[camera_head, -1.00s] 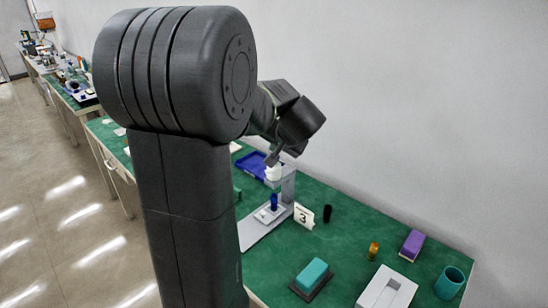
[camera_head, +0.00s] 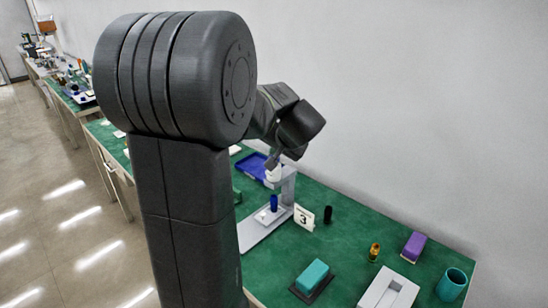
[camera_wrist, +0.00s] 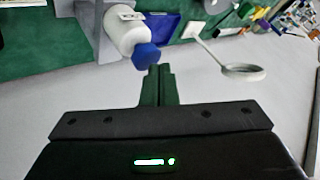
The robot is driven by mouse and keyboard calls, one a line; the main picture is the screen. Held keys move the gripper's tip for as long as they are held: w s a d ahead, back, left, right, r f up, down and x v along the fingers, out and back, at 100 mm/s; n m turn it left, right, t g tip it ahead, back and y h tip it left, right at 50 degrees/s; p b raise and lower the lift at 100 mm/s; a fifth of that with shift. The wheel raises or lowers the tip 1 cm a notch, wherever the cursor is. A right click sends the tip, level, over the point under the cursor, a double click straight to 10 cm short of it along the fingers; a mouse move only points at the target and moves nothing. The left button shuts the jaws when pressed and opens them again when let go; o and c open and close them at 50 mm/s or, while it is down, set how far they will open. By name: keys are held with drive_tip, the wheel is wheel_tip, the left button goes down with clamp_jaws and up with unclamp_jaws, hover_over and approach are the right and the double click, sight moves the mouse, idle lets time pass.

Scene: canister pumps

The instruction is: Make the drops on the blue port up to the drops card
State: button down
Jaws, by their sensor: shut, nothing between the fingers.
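The drops card (camera_head: 303,217) is white with a black 3 and stands on the green bench beside a grey stand (camera_head: 287,187). A blue upright piece (camera_head: 274,202), possibly the blue port, is on the stand's pale base. A white pump part (camera_head: 273,173) is at the stand's top. In the wrist view a white cylinder (camera_wrist: 124,30) has a blue end (camera_wrist: 147,55) just above my fingertips. My gripper (camera_wrist: 158,70) is shut and empty, close to that blue end; contact cannot be told. In the head view my gripper (camera_head: 272,162) is just above the white part. No drops can be made out.
A blue tray (camera_head: 250,165) lies behind the stand. A black cylinder (camera_head: 328,214) stands right of the card. A white ring on a handle (camera_wrist: 243,72) is right of my fingers.

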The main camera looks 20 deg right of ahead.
drive_tip(key=shift+f+b, duration=0.3)
drive_tip(key=shift+f, duration=0.05)
drive_tip(key=shift+r, duration=0.1)
idle(0.5)
drive_tip(key=shift+r+p, duration=0.65)
drive_tip(key=shift+r, duration=0.3)
drive_tip(key=shift+r, duration=0.1)
drive_tip(key=shift+r+p, duration=1.7)
drive_tip(key=shift+r, duration=0.75)
drive_tip(key=shift+f, duration=0.1)
